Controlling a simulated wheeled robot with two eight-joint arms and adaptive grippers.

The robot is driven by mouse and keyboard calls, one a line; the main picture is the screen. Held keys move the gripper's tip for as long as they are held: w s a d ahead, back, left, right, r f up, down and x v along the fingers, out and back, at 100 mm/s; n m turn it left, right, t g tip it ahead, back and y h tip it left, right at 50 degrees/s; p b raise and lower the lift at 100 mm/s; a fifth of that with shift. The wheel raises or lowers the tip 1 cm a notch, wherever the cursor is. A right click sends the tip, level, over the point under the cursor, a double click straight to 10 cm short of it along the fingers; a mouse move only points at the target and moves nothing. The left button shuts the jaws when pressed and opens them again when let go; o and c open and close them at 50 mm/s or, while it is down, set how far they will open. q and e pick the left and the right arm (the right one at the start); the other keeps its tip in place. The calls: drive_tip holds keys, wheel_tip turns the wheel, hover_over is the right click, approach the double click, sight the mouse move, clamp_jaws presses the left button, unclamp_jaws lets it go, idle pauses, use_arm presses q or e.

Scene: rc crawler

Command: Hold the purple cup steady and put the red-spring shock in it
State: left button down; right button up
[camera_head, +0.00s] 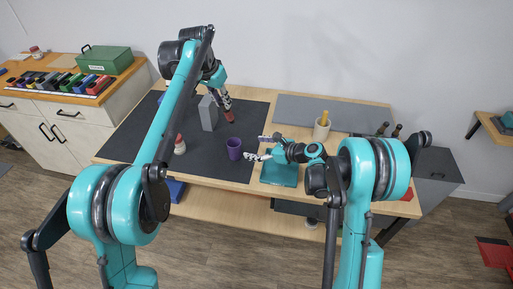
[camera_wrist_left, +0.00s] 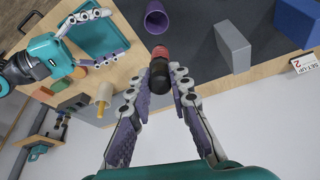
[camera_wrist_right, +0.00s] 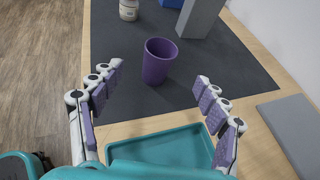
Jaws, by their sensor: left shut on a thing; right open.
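The purple cup (camera_head: 234,148) stands upright on the dark mat, near its right part. It also shows in the left wrist view (camera_wrist_left: 156,18) and the right wrist view (camera_wrist_right: 158,60). My left gripper (camera_head: 226,104) is shut on the red-spring shock (camera_wrist_left: 159,66), which has a red end and a black body. It holds the shock up behind the cup, apart from it. My right gripper (camera_wrist_right: 154,100) is open and empty, with the cup ahead of it between its fingers' directions. The fingers do not touch the cup.
A grey block (camera_head: 208,112) stands on the mat (camera_head: 125,140). A white bottle with a red top (camera_head: 180,145) is left of the cup. A teal tray (camera_wrist_right: 165,146) lies under my right gripper. A pale container (camera_head: 321,130) stands behind the right arm.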

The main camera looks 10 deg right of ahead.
sight(229, 143)
drive_tip(key=x, duration=1.2)
drive_tip(key=shift+w+f, duration=0.1)
drive_tip(key=shift+f, duration=0.05)
drive_tip(key=c, duration=1.3)
